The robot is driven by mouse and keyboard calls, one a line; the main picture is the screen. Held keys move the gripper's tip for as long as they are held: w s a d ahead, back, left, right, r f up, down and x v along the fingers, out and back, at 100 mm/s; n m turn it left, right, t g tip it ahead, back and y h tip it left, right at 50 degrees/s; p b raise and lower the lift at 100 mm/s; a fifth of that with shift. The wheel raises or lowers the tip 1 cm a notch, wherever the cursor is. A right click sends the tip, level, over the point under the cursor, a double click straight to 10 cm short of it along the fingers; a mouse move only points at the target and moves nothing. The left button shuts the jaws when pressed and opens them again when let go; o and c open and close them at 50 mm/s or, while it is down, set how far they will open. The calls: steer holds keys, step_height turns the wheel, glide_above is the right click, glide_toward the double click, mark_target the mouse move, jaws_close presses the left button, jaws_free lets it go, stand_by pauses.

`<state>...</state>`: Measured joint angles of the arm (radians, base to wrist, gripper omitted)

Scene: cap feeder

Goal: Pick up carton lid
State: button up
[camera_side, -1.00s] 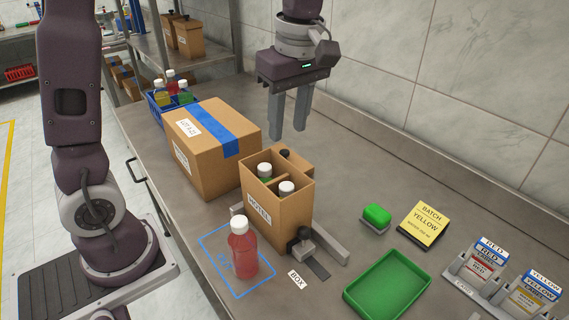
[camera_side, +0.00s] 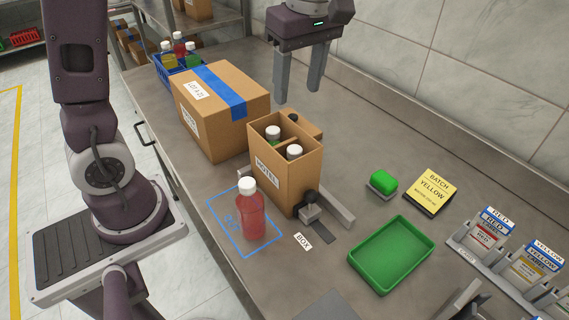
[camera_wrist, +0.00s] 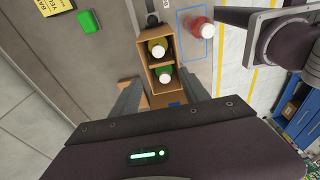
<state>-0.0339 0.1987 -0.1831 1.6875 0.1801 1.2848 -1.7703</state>
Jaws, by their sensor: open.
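My gripper (camera_side: 299,100) is open and empty, pointing down in the air above and behind the open brown carton (camera_side: 279,180). The carton stands upright, with white-capped bottles in its divided top. A low brown cardboard piece with a dark knob (camera_side: 304,123), which may be the carton lid, shows just behind the carton, mostly hidden by it. In the wrist view, my gripper's fingers (camera_wrist: 162,85) stand on either side of the carton (camera_wrist: 161,50). Part of the brown piece shows there by the left finger.
A taped brown box (camera_side: 216,125) stands left of the carton, with a blue crate of bottles behind. A red bottle (camera_side: 250,212) stands in a blue outline in front. A green tray (camera_side: 391,253), green block (camera_side: 383,181) and yellow sign (camera_side: 431,191) lie to the right.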

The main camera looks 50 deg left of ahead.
steer(key=o, duration=0.9)
steer(key=h, duration=0.2)
glide_toward(293, 116)
step_height(293, 116, down, 11)
steer(key=shift+d+f, duration=0.1)
steer(key=shift+f, duration=0.15)
